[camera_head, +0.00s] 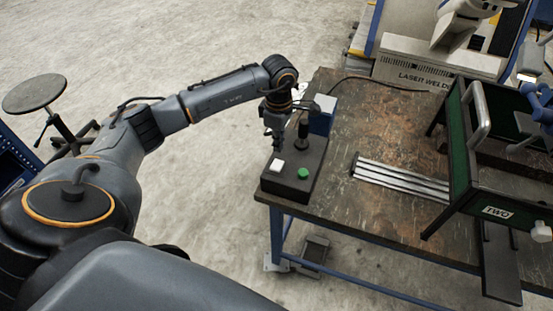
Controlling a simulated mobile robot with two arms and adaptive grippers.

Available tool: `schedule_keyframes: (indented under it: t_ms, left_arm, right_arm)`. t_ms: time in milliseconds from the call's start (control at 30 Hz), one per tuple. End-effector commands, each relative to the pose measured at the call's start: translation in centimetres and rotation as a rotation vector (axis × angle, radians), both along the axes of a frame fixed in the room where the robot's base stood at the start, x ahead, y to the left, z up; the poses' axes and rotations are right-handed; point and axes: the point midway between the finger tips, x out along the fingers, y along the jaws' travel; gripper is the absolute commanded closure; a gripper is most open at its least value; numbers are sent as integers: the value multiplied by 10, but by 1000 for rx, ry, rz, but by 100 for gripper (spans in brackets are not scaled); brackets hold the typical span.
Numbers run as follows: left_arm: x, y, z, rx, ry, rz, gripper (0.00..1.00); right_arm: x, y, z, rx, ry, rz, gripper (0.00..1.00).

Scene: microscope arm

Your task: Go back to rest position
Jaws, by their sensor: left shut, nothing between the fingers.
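My left arm reaches from the left to the near left corner of the workbench (400,215). My left gripper (277,146) points down above a dark control box (270,186). It is shut and empty. My right gripper is not in view.
A blue box (322,118) stands behind the control box. Metal strips (403,181) lie mid-bench. A green-sided frame (460,150) marked "TWO" stands at right. A laser welder (420,70) is behind. A stool (35,94) stands at left. The floor between is clear.

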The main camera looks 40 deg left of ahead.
Motion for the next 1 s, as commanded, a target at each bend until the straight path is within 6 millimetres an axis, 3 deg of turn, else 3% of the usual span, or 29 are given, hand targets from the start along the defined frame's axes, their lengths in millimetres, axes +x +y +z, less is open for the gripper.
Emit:
schedule_keyframes:
  t_ms: [133,700,767,867,1000]
  left_arm:
    - [0,0,11,0,0,0,100]
    - [0,-6,8,-18,-4,-3,100]
    - [0,-21,4,-61,-15,-8,100]
    - [-1,-67,-3,-211,-50,-13,100]
    - [-9,-169,4,-574,-104,32,100]
  right_arm:
    - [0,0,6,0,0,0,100]
    - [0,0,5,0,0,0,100]
    - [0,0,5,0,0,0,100]
    - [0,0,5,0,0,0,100]
    - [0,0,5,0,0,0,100]
